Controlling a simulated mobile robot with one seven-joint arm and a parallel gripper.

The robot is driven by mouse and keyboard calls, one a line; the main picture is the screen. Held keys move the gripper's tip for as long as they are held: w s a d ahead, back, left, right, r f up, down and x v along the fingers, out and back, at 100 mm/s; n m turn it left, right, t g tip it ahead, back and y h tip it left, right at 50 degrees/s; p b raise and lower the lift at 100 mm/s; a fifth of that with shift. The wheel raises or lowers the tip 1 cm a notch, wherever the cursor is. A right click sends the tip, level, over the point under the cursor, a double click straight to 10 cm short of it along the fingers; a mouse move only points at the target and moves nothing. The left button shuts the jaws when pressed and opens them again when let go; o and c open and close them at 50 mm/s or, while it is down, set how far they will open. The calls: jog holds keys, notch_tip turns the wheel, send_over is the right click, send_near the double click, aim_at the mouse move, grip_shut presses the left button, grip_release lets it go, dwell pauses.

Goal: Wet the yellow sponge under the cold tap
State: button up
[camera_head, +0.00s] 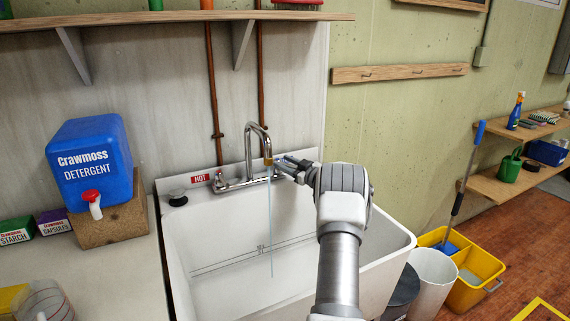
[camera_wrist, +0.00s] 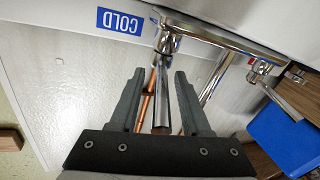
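The chrome tap (camera_head: 250,140) stands at the back of the white sink (camera_head: 200,245). A thin stream of water (camera_head: 270,225) falls from its spout into the basin. My gripper (camera_head: 286,163) is at the tap's right side; in the wrist view (camera_wrist: 157,85) its fingers are apart. A chrome lever (camera_wrist: 162,118) appears between the fingers, below the upside-down blue COLD label (camera_wrist: 123,22); contact cannot be told. A yellow item (camera_head: 12,298), cut off at the lower left of the head view, lies on the counter; I cannot tell whether it is the sponge.
A blue detergent container (camera_head: 90,160) stands on a wooden block left of the sink. The HOT label (camera_head: 200,178) is left of the tap. A striped rounded object (camera_head: 48,302) is on the counter. A yellow mop bucket (camera_head: 470,285) stands on the floor right.

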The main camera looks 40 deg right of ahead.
jog(key=shift+s, duration=0.1)
jog(key=s+p, duration=0.1)
jog(key=s, duration=1.6)
jog(key=shift+d+p, duration=0.3)
jog(key=shift+p, duration=0.1)
jog(key=shift+s, duration=0.1)
